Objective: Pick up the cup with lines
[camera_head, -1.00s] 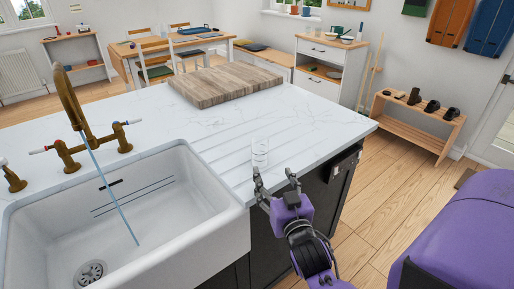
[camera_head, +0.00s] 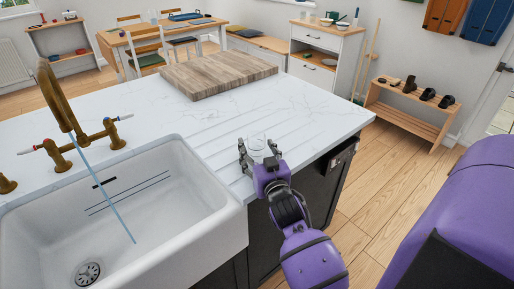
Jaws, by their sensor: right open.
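The cup with lines (camera_head: 257,146) is a small clear glass standing upright on the white marble worktop, near the front edge to the right of the sink. My right gripper (camera_head: 258,149) is open, with one finger on each side of the cup. The lower part of the cup is hidden behind the gripper's purple body. I cannot tell whether the fingers touch it. My left gripper is not in view.
A white sink (camera_head: 140,215) with a brass tap (camera_head: 68,125) running water lies to the left. A wooden board (camera_head: 218,73) lies at the back of the worktop (camera_head: 300,112). The worktop right of the cup is clear. A shoe rack (camera_head: 408,108) stands beyond.

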